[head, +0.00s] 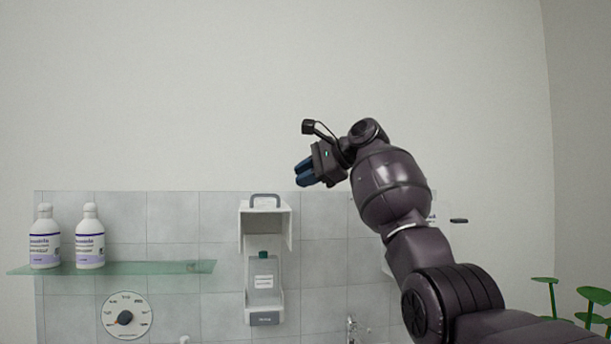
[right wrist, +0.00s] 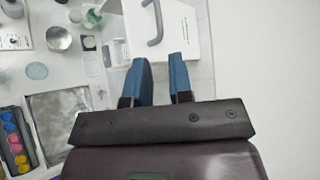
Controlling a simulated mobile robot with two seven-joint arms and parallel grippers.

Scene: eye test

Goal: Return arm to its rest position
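My right arm rises from the lower right of the head view and is raised in front of the wall. Its right gripper (head: 305,174) has blue fingers pointing left, above and to the right of a white wall dispenser (head: 245,228). In the right wrist view the two blue fingers of the right gripper (right wrist: 160,62) stand apart with a gap between them and nothing held. The dispenser's white casing and grey handle (right wrist: 156,38) show beyond the fingertips. My left gripper is not in view.
A glass shelf (head: 140,268) at the left bears two white bottles (head: 44,240) (head: 90,240). A dial (head: 126,316) is below. Green furniture (head: 594,296) is at lower right. The wrist view shows a metal bowl (right wrist: 59,39) and a tray with coloured pieces (right wrist: 14,140). The upper wall is clear.

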